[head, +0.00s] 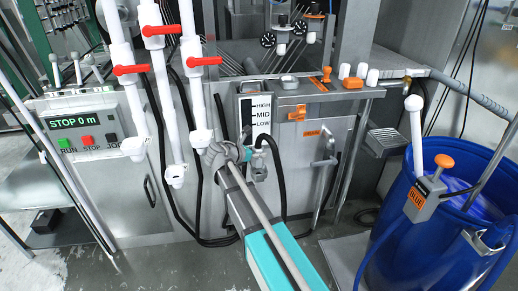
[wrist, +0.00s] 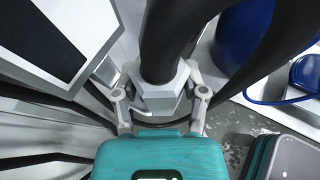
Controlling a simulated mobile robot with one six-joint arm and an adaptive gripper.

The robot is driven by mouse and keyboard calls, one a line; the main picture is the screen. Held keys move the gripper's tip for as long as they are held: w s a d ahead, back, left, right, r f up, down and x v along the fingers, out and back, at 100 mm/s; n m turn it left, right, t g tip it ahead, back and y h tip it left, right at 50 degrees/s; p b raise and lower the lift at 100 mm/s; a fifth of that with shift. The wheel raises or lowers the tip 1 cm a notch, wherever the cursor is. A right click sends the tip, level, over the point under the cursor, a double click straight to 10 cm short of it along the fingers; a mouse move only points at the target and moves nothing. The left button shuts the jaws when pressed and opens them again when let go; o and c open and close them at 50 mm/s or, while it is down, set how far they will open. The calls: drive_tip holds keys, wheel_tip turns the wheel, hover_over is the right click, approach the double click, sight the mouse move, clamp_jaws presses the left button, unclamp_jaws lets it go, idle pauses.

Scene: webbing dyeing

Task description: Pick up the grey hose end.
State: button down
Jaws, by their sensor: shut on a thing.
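The grey hose end (wrist: 158,92) is a faceted grey collar on a thick black hose (wrist: 168,40) in the wrist view. My gripper (wrist: 158,82) has one finger on each side of it and is shut on it. In the head view, my gripper (head: 245,163) is in front of the grey machine, just below the level gauge. The grey hose end (head: 258,171) shows there only in part, at the gripper's right side, with the black hose curving up and over from it. The fingers' contact faces are hidden.
White pipes with red valve handles (head: 160,30) stand close left of my gripper. The level gauge (head: 261,118) is just above it. A control panel (head: 85,135) is at left. A blue drum (head: 400,230) with an orange-knobbed box (head: 427,193) stands at right. Black hoses hang along the machine front.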

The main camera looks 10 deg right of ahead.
drive_tip(key=s+a+r+p, duration=0.2)
drive_tip(key=s+r+p, duration=0.1)
drive_tip(key=s, duration=0.6)
drive_tip(key=shift+a+r, duration=0.25)
drive_tip(key=shift+r, duration=0.45)
